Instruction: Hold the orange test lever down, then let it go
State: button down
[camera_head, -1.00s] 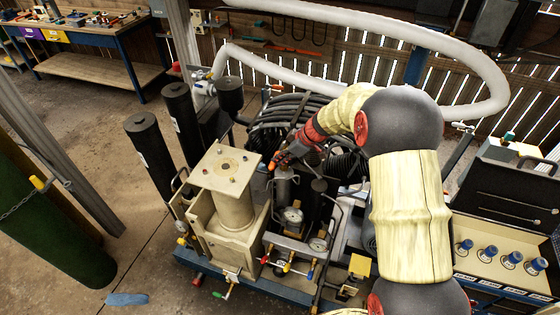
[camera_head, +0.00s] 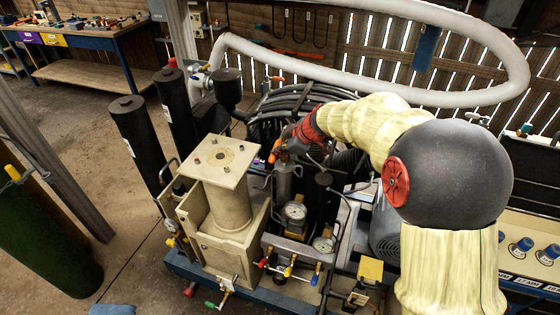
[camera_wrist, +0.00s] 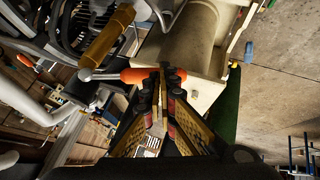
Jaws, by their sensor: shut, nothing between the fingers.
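The orange test lever (camera_wrist: 140,76) shows in the wrist view as a rounded orange handle on a thin metal arm reaching left. My gripper (camera_wrist: 170,76) is shut and empty, with its fingertips at the right end of that handle. The tips overlap the end of the handle in the picture; I cannot tell whether they press on it. In the head view the orange lever (camera_head: 274,151) is a small patch beside my gripper (camera_head: 282,148), behind the gauges and right of the beige block. My gripper and arm hide part of it there.
A beige cylinder block with a square top plate (camera_head: 223,160) stands close on the left. Gauges (camera_head: 294,211) and small coloured valves (camera_head: 288,270) are in front. Black hoses (camera_head: 300,105) coil behind. Dark upright cylinders (camera_head: 140,140) stand at the left.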

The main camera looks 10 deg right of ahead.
notch_tip(320, 180, down, 2)
jog(key=t+b, duration=0.1)
jog(key=b, duration=0.5)
jog(key=shift+d+n+h, duration=0.1)
jog(key=shift+n+h, duration=0.2)
jog(key=shift+h, duration=0.1)
jog(key=shift+w+r, duration=0.1)
jog(key=shift+r, duration=0.15)
dwell(1.6)
jog(key=shift+r, duration=0.7)
